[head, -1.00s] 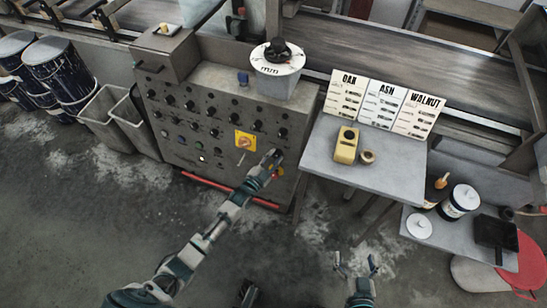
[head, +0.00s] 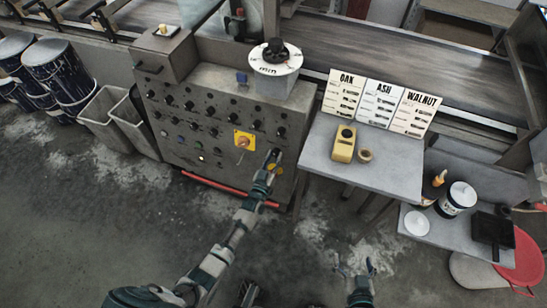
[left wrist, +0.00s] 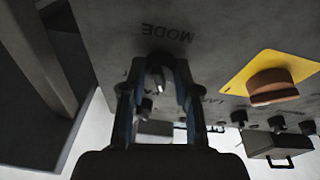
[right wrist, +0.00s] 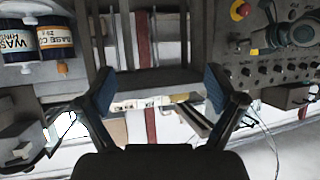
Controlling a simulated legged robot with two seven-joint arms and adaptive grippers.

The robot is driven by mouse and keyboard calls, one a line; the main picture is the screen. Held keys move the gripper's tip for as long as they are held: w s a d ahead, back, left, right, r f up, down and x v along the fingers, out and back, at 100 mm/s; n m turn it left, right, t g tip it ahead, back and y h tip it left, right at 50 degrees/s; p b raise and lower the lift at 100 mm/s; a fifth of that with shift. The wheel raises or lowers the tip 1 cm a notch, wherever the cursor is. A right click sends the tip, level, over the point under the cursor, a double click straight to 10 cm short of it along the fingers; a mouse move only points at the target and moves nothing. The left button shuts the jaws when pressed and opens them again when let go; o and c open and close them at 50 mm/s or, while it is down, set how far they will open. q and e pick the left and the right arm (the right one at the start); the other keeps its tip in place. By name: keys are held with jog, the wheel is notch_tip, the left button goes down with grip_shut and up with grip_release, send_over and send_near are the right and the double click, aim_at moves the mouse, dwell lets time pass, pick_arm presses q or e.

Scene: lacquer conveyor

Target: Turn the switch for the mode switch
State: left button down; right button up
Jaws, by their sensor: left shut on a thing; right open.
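The grey control panel (head: 215,105) stands left of centre in the head view. The mode switch (left wrist: 157,76) is a small dark knob near the upside-down MODE label in the left wrist view. My left gripper (left wrist: 158,82) has its fingers on both sides of this knob and is shut on it. In the head view my left gripper (head: 274,156) is at the panel's lower right and hides the knob, so its setting cannot be told. My right gripper (head: 356,268) is open and empty, low over the floor. Its spread fingers show in the right wrist view (right wrist: 158,90).
A yellow plate with an orange-red knob (head: 243,141) sits left of my left gripper, among several black knobs. A white-lidded container (head: 276,62) stands on the panel. The side table (head: 390,180) holds a yellow device (head: 343,146) and OAK, ASH and WALNUT cards (head: 381,103).

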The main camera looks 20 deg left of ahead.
pick_arm(q)
jog(key=shift+d+n+y, duration=0.1)
jog(key=shift+n+y, duration=0.4)
jog(key=shift+n, duration=0.7)
pick_arm(e)
jog(key=shift+s+d+f+g, duration=0.2)
jog(key=shift+s+f+g, duration=0.2)
jog(key=shift+f, duration=0.05)
jog(key=shift+s+f, duration=0.15)
pick_arm(q)
jog(key=c, duration=0.8)
grip_release()
jog(key=shift+c, duration=0.2)
jog(key=shift+w, duration=0.1)
pick_arm(e)
jog(key=shift+w, duration=0.2)
jog(key=shift+r, duration=0.25)
pick_arm(q)
jog(key=s+f, duration=0.1)
jog(key=s, duration=1.1)
jog(key=shift+f, duration=0.3)
pick_arm(e)
jog(key=shift+f, duration=0.1)
